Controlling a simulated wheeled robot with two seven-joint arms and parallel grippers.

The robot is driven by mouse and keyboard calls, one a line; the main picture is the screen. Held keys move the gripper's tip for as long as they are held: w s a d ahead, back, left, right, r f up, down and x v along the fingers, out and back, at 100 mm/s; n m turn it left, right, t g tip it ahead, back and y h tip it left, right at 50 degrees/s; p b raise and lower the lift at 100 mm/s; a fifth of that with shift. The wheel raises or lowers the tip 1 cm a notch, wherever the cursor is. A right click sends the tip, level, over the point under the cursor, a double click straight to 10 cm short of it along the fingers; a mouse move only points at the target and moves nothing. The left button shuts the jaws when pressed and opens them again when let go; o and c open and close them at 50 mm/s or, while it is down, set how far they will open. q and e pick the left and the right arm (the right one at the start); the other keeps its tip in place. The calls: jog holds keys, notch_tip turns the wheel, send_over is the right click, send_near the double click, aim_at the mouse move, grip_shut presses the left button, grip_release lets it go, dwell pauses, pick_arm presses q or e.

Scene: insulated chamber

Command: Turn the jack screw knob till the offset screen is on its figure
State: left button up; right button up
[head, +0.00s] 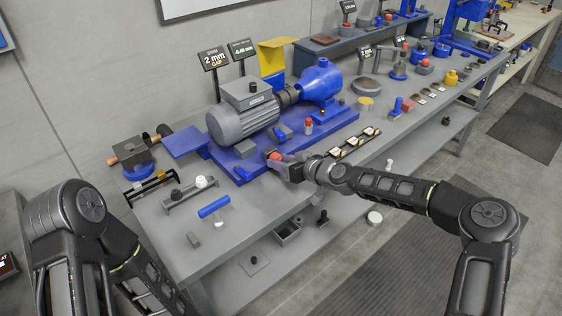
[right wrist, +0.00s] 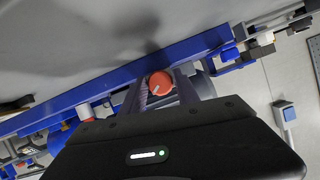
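The red jack screw knob (head: 275,156) is at the near end of the blue base (head: 240,165) under the grey motor (head: 243,118). In the right wrist view the knob (right wrist: 160,83), with a pale mark on its face, sits between my right gripper's fingers (right wrist: 163,92). Both fingers lie close against its sides, and my right gripper (head: 273,160) appears shut on it. A dark screen (head: 240,48) behind the motor shows small green text that looks like 4.40 mm. A sign beside it (head: 212,59) reads 2 mm GAP. My left gripper is out of view; only its arm shows at lower left.
A blue pump (head: 320,80) is coupled to the motor. A tray of shims (head: 355,146) lies near the bench front edge, beside my right forearm. A blue-handled tool (head: 213,207) and a rack (head: 190,192) occupy the left end.

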grip_shut()
jog(key=shift+f+b, duration=0.15)
jog(key=shift+b, duration=0.6)
jog(key=n+t+h+b, duration=0.1)
jog(key=n+b, duration=0.1)
jog(key=b, duration=0.2)
jog(key=n+h+b, duration=0.1)
jog(key=b, duration=0.3)
jog(key=shift+a+n+t, duration=0.15)
jog(key=shift+n+t, duration=0.25)
jog(key=shift+s+n+h+b, duration=0.1)
jog(key=shift+n+h+b, duration=0.25)
jog(key=shift+b, duration=0.7)
jog(key=shift+o, duration=2.2)
grip_release()
